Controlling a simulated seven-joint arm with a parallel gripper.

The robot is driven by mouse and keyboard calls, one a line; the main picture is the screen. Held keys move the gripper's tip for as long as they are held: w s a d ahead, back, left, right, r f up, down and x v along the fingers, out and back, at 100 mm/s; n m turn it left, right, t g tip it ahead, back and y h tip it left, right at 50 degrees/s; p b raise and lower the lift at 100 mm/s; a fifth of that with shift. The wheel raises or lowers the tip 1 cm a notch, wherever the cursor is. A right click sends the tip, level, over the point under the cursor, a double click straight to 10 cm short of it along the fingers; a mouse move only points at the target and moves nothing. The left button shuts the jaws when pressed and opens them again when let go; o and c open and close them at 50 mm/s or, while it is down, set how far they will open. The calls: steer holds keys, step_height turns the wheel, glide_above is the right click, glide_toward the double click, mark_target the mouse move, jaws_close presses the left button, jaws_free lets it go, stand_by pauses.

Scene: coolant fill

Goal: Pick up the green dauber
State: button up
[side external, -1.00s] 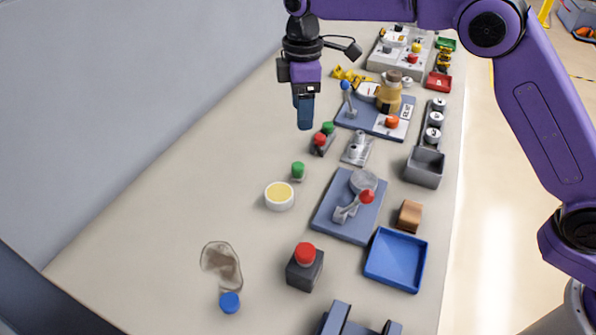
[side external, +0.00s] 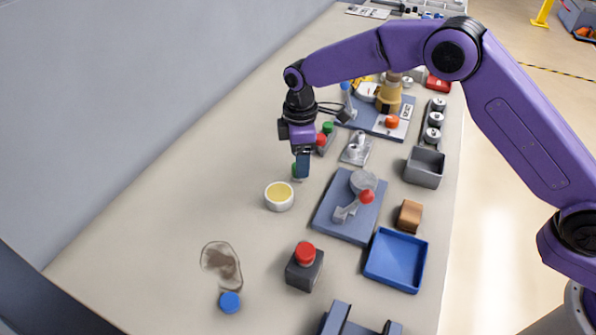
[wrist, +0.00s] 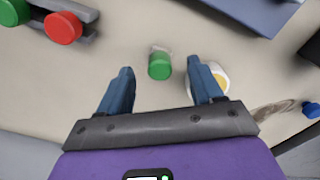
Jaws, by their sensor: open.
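The green dauber (wrist: 160,66) is a small green cylinder with a pale end. In the wrist view it stands on the table between and just beyond my open fingertips. My gripper (wrist: 160,75) has its two blue fingers apart, with nothing between them touching. In the side external view my gripper (side external: 302,175) is low over the table, and its fingers cover most of the green dauber (side external: 294,170). Only a sliver of green shows at the left of the fingers.
A white dish with yellow contents (side external: 279,196) sits close by, near one finger in the wrist view (wrist: 220,78). A holder with red and green buttons (side external: 322,140) stands behind. A blue-grey plate with a red-knobbed lever (side external: 345,222) lies right.

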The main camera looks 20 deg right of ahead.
steer(key=f, duration=0.4)
steer(key=shift+w+a, duration=0.15)
steer(key=shift+a, duration=0.05)
steer(key=shift+c, duration=0.4)
steer(key=c, duration=0.9)
steer(key=shift+c, duration=0.2)
steer(key=shift+r, duration=0.1)
